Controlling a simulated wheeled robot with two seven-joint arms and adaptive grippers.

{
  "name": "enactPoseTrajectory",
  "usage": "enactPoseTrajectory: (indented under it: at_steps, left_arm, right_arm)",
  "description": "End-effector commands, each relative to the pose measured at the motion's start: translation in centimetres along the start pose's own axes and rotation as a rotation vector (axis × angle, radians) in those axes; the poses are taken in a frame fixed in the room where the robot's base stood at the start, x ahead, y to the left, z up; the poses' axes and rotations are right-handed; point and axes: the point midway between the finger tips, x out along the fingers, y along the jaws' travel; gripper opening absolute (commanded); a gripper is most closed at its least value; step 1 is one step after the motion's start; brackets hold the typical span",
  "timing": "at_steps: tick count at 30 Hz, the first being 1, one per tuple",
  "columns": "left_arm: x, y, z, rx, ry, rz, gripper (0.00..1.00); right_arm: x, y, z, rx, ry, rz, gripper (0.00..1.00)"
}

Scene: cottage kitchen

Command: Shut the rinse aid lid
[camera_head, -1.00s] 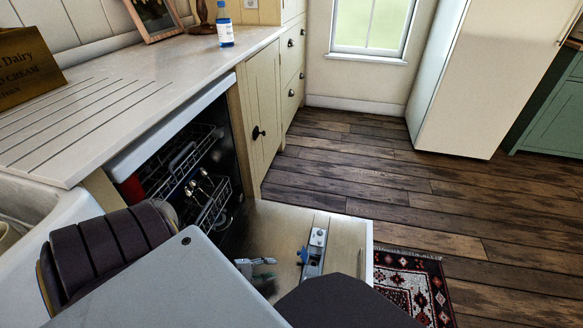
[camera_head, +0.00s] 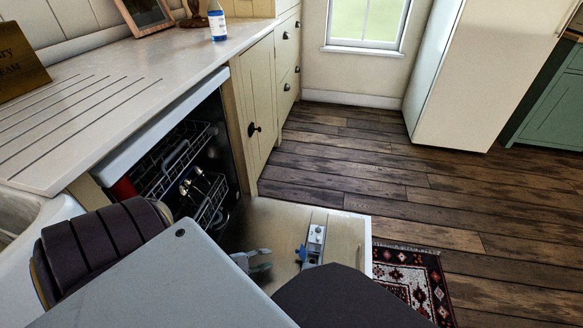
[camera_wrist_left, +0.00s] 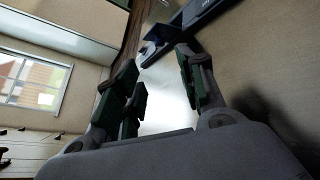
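The dispenser (camera_head: 313,243) is a grey metal strip on the inner face of the lowered dishwasher door (camera_head: 345,232). A small blue lid (camera_head: 301,252) sticks out from its left side and looks raised. In the left wrist view the lid (camera_wrist_left: 156,42) is a dark blue flap standing out beside the dispenser (camera_wrist_left: 200,12). My left gripper (camera_head: 268,260) is left of the lid, apart from it, with its fingers spread and empty. The wrist view shows the same gripper (camera_wrist_left: 158,85) open, the lid beyond its fingertips. My right gripper is not in view.
The dishwasher racks (camera_head: 190,175) with dishes are behind the door, under the worktop (camera_head: 130,80). A patterned rug (camera_head: 410,278) lies right of the door on the wooden floor (camera_head: 370,165). Dark and grey parts of mine cover the lower foreground.

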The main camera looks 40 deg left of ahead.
Motion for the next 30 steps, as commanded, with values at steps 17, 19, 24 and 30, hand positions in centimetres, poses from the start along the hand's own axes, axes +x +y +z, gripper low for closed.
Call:
enactPoseTrajectory:
  at_steps: [17,19,24,30]
  left_arm:
    - [7.3,-0.1,-0.1,0.001,-0.002,0.001,0.40]
    - [8.2,-0.1,-0.1,0.001,-0.003,0.000,0.40]
    - [10.3,-0.1,-0.1,0.000,-0.002,0.000,0.40]
    - [12.0,-0.1,0.0,0.000,-0.002,0.000,0.40]
  right_arm:
    - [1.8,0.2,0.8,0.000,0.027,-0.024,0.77]
    - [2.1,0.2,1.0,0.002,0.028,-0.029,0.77]
    - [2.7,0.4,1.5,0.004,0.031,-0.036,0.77]
    - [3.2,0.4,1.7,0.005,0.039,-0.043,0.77]
